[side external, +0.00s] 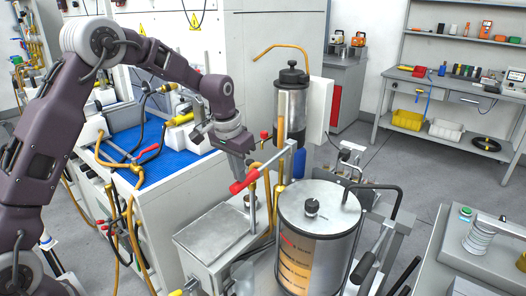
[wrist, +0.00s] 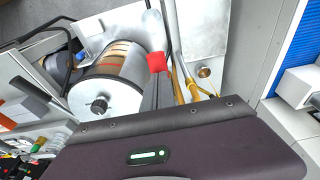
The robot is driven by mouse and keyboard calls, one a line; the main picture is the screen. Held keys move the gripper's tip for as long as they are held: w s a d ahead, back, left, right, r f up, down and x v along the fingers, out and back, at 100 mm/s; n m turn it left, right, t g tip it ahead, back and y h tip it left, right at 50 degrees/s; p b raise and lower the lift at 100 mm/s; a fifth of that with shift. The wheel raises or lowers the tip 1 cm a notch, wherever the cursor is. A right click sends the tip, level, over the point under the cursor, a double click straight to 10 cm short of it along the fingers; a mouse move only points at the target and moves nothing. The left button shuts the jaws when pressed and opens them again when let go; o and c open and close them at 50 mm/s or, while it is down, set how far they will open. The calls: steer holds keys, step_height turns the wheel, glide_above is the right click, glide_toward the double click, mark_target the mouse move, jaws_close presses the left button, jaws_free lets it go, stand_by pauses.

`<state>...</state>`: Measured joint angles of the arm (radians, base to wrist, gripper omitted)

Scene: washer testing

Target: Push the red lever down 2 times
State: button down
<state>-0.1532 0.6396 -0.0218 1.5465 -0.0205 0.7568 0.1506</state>
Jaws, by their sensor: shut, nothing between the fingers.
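The red lever (side external: 238,187) has a red grip at its lower left end. Its grey and red bar slopes up to the right toward a bracket beside the tall metal cylinder. My gripper (side external: 247,170) is shut and empty, pointing down with its tips close above or beside the red grip; I cannot tell whether they touch. In the wrist view a red end piece (wrist: 156,62), apparently the lever's grip, shows near the middle.
A large metal tank (side external: 320,205) with a black knob stands right of the lever. A tall lidded cylinder (side external: 292,105) stands behind it. Brass pipes, hoses and a grey box (side external: 212,240) crowd below. A blue ribbed mat (side external: 155,145) lies on the left bench.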

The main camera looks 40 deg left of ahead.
step_height(320, 180, up, 9)
stand_by(0.8)
steer(key=s+d+r+t, duration=0.1)
steer(key=s+d+r, duration=0.1)
steer(key=s+r, duration=0.35)
steer(key=s+d+r+t, duration=0.1)
steer(key=s+d+r, duration=0.15)
steer(key=s, duration=0.65)
steer(key=s+f, duration=0.1)
steer(key=s, duration=0.8)
steer(key=s+d+f+t, duration=0.1)
steer(key=s+f, duration=0.1)
steer(key=s, duration=0.8)
steer(key=shift+s+d+f, duration=0.3)
